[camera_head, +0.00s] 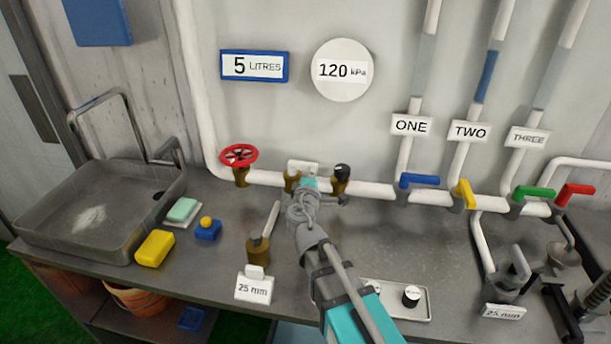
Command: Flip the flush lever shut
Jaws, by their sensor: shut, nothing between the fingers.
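No lever in view carries a readable flush label, so I cannot tell which one it is. Along the white wall pipe, a blue lever (419,180) points right below ONE. A yellow lever (466,194) stands steep below TWO. A green lever (535,192) points right below THREE. A red lever (575,191) is at the far right, pointing right. A grey lever (271,218) stands upright on a brass body left of my arm. My gripper (309,184) is shut and empty near the brass pipe fittings, partly hidden by my wrist and apart from the coloured levers.
A red handwheel (239,155) is left of my gripper. The sink (95,205), soap (182,209) and yellow sponge (155,248) are at left. A tray (420,312) lies beside my arm. Dark fittings (563,250) crowd the right end.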

